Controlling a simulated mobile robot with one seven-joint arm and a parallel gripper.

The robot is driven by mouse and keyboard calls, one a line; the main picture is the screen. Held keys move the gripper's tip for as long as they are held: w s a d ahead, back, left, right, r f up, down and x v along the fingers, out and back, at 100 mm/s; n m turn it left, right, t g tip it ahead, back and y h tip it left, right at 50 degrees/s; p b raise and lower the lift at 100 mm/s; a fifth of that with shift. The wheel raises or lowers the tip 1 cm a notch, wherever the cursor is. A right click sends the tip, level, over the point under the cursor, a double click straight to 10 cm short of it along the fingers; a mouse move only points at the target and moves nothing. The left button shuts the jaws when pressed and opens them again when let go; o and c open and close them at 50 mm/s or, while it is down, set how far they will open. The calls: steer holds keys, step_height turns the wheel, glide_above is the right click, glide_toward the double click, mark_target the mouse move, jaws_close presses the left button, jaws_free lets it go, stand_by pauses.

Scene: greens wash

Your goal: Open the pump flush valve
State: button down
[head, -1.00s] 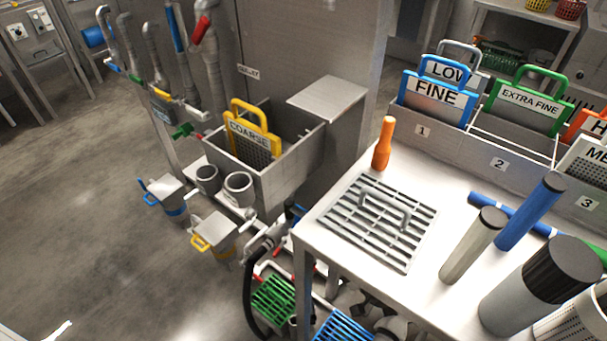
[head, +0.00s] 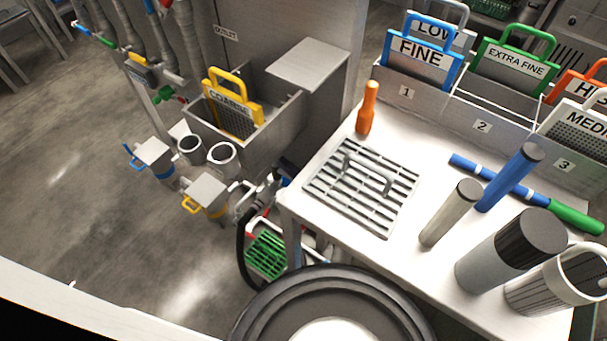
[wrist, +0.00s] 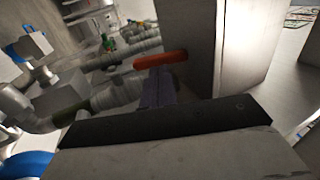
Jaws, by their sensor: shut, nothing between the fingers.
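An orange-red bar handle (wrist: 161,60) shows just beyond my gripper in the wrist view, beside a grey upright panel. I cannot tell for sure whether it is the pump flush valve's handle. My gripper (wrist: 158,74) is shut and empty, its narrow fingers pointing at the handle from below in the picture; whether they touch it is unclear. In the head view my gripper is not visible. A red piece (head: 252,227) shows low by the pipes left of the table, partly hidden.
Grey pipes (wrist: 120,62) with a green valve handle (wrist: 108,43) lie to the left in the wrist view. The worktable (head: 375,255) holds a grate (head: 335,215), an orange-handled tool (head: 367,110) and several cylinders. Open floor (head: 70,180) lies at the left.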

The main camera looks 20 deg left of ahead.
steer(key=shift+x, duration=0.9)
steer(key=a+r+h+p, duration=0.1)
steer(key=p, duration=0.1)
steer(key=a+r+g+h+p, duration=0.1)
steer(key=h+p, duration=0.1)
steer(key=p, duration=0.1)
steer(key=shift+w+a, duration=0.2)
steer(key=shift+w, duration=0.2)
steer(key=shift+a+r, duration=0.1)
